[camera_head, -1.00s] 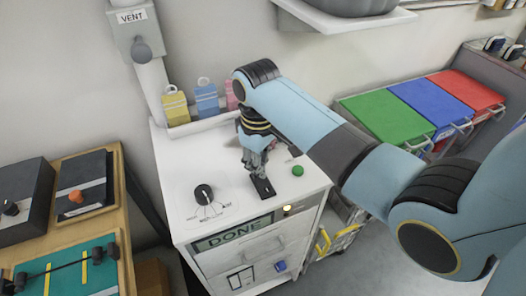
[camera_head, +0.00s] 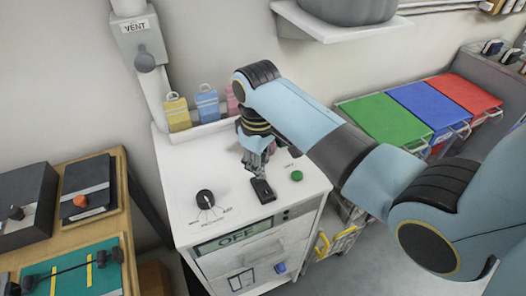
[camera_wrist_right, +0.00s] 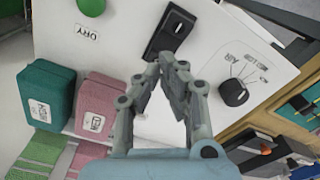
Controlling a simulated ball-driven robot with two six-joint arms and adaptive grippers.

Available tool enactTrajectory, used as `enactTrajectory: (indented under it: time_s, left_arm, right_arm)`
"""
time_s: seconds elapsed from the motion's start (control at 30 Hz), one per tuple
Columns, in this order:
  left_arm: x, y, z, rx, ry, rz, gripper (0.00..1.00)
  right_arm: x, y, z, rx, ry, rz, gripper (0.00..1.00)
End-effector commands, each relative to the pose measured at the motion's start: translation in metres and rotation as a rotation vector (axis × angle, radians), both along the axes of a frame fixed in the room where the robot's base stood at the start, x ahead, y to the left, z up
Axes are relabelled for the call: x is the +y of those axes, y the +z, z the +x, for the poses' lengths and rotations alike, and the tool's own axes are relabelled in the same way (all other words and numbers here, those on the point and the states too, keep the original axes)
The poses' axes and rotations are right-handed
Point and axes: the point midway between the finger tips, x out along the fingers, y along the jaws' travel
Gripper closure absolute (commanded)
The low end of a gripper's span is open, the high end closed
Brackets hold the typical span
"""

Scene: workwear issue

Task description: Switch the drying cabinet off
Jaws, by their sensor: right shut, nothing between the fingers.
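The white drying cabinet (camera_head: 215,180) stands in the middle of the head view. Its front display (camera_head: 240,233) reads OFF. On its top are a black rocker switch (camera_head: 263,190), a black dial (camera_head: 205,199) and a green button (camera_head: 296,176). My right gripper (camera_head: 256,172) is shut and empty, its fingertips right at the back end of the switch; I cannot tell whether they touch it. The right wrist view also shows the switch (camera_wrist_right: 170,32), the dial (camera_wrist_right: 233,92) and the green button (camera_wrist_right: 91,7) marked DRY. My left gripper is not in view.
Yellow (camera_head: 177,114), blue (camera_head: 207,104) and pink tagged items stand along the cabinet's back edge. A VENT pipe box (camera_head: 140,42) is on the wall behind. Green, blue and red bins (camera_head: 385,118) are at right. A wooden bench (camera_head: 125,225) with devices is at left.

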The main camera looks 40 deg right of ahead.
Motion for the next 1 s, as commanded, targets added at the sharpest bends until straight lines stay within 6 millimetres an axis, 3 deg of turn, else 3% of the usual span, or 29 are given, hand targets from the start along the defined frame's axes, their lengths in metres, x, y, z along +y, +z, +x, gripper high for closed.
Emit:
enactTrajectory:
  time_s: [0.5,1.0]
  left_arm:
    - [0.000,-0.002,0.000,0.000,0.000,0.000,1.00]
    - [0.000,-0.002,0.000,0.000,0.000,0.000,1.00]
  right_arm:
    - [0.000,0.041,0.000,-0.001,0.000,-0.001,1.00]
    - [0.000,0.043,0.000,-0.001,0.000,-0.001,1.00]
